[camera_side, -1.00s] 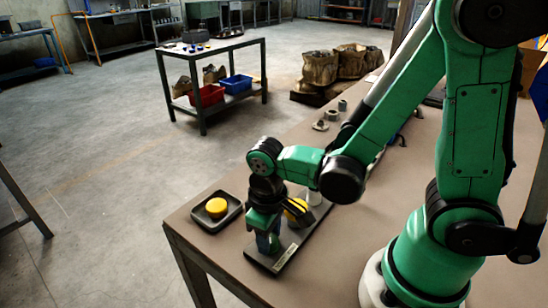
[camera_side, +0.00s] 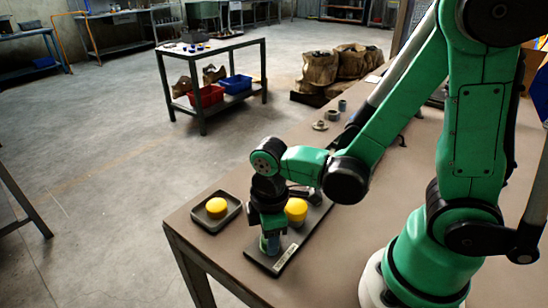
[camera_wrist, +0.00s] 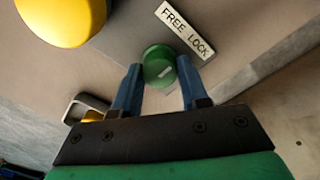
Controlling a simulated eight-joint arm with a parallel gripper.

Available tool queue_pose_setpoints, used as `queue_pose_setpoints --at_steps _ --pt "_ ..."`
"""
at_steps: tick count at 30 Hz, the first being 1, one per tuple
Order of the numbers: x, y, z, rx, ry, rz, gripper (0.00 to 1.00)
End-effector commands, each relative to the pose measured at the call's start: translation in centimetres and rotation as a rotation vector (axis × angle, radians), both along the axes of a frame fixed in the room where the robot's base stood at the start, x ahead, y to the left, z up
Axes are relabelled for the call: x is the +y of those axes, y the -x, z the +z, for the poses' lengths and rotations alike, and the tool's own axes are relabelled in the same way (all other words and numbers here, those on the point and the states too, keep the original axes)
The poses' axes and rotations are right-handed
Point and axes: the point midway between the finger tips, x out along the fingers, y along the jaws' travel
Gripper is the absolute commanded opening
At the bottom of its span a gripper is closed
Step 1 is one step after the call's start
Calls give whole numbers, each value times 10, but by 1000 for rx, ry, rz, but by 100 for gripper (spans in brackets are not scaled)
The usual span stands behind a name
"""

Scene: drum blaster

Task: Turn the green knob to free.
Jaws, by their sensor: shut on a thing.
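The green knob (camera_wrist: 156,57) sits between the two blue fingers of my gripper (camera_wrist: 159,76) in the wrist view. My gripper is shut on it. The knob has a short pale mark on top, lying slanted; I cannot tell which word it points to. A white label (camera_wrist: 185,30) reading FREE LOCK lies just beyond the knob on the dark base plate. In the side view my gripper (camera_side: 270,243) points down over the front part of the base plate (camera_side: 288,252), and the knob is mostly hidden by the fingers.
A large yellow dome (camera_side: 296,209) stands on the base plate beside my gripper. A yellow button (camera_side: 217,207) sits in a dark square tray to the left. The table edge runs close in front. Small grey parts (camera_side: 332,116) lie farther back.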

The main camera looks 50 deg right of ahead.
Motion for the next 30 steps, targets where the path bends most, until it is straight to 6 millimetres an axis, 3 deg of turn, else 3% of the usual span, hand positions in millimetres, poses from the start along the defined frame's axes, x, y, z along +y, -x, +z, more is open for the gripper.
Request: queue_pose_setpoints --at_steps 18,30 --pt "0 0 0 -2 -1 567 0" --pt "0 0 0 -1 0 794 0"
